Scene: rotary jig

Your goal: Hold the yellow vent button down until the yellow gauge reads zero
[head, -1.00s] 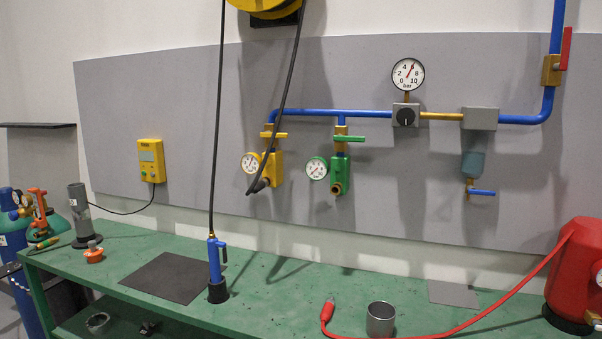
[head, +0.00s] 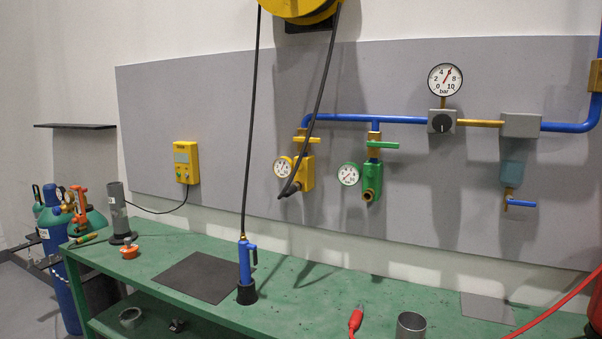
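The yellow outlet valve (head: 306,173) is on the grey wall panel, below the blue pipe, with a yellow handle (head: 306,140) above it. The small white yellow-rimmed gauge (head: 283,168) is on its left side. Its needle is too small to read surely. I cannot make out the vent button at this distance. A black hose (head: 318,100) hangs from the yellow reel and ends at the valve's lower outlet. Neither of my grippers is in view.
A green valve with its gauge (head: 349,174) sits right of the yellow one. The green bench (head: 330,296) runs below, carrying a blue hanging tool (head: 245,262), a dark mat (head: 205,277), a metal cup (head: 411,325) and a red plug (head: 356,319).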

